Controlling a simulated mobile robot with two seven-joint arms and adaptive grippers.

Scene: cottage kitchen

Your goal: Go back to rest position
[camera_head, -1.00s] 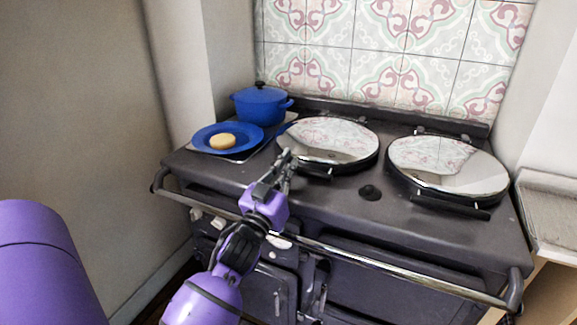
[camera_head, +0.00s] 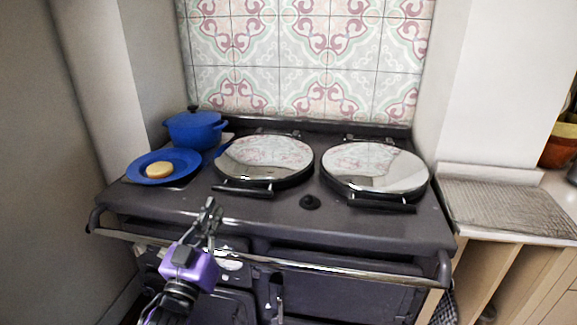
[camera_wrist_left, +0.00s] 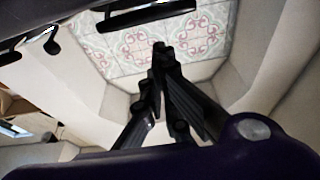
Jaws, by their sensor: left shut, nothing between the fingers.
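My left gripper (camera_head: 210,210) is purple and black and stands in front of the stove's front edge in the head view, fingers pointing up. It is shut and empty. In the left wrist view its fingers (camera_wrist_left: 160,60) meet, with patterned wall tiles behind them. My right gripper is not in view.
A dark stove (camera_head: 250,222) with two round mirrored lids (camera_head: 265,156) and a front rail (camera_head: 300,263) fills the middle. A blue plate (camera_head: 183,162) with a round yellow item (camera_head: 158,170) and a blue pot (camera_head: 195,130) stand at its left. A counter (camera_head: 510,205) is at right.

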